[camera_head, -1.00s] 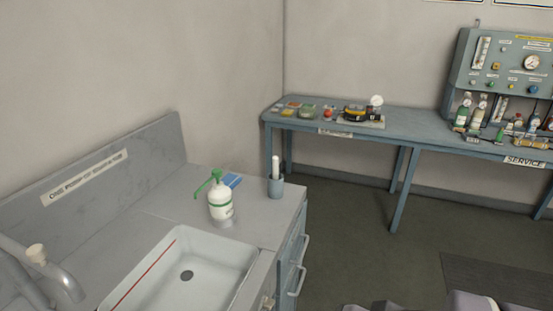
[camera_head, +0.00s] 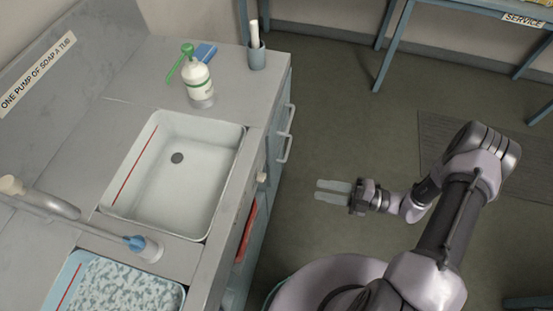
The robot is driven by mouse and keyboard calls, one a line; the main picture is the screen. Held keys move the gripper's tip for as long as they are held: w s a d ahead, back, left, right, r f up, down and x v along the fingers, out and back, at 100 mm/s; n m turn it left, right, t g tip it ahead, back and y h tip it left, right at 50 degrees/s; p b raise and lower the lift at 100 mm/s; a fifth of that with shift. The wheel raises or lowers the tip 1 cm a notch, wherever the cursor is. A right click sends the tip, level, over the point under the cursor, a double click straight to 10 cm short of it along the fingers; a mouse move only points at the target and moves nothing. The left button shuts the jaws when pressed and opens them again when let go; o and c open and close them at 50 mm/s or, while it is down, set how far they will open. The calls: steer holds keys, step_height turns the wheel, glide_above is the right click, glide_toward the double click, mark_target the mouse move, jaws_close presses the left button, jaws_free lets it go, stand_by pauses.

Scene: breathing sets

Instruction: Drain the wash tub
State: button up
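Two tubs are set in the grey counter at left. The nearer blue-rimmed tub (camera_head: 66,275) holds a mottled blue-white surface that looks like suds; the bottom edge of the picture cuts it off, and no drain shows in it. The farther white tub (camera_head: 212,133) looks empty, with a red line on its wall and a dark round drain (camera_head: 177,157) in its floor. A cream knob (camera_head: 262,178) sits on the counter front beside the white tub. My gripper (camera_head: 318,190) is over the floor, right of the counter, its two fingers apart with nothing between them.
A tap (camera_head: 50,205) with a blue-collared nozzle reaches over the divider between tubs. A green-topped pump bottle (camera_head: 198,82), blue sponge-like block (camera_head: 205,52) and grey cup (camera_head: 257,57) stand behind. A red cloth (camera_head: 246,230) hangs on the counter front.

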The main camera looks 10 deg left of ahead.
mark_target(261, 178)
steer(key=w+a+m+b, duration=0.1)
steer(key=a+b, duration=0.1)
steer(key=a, duration=1.5)
steer(key=shift+a+f+t+b, duration=0.3)
steer(key=shift+f, duration=0.15)
jaws_close()
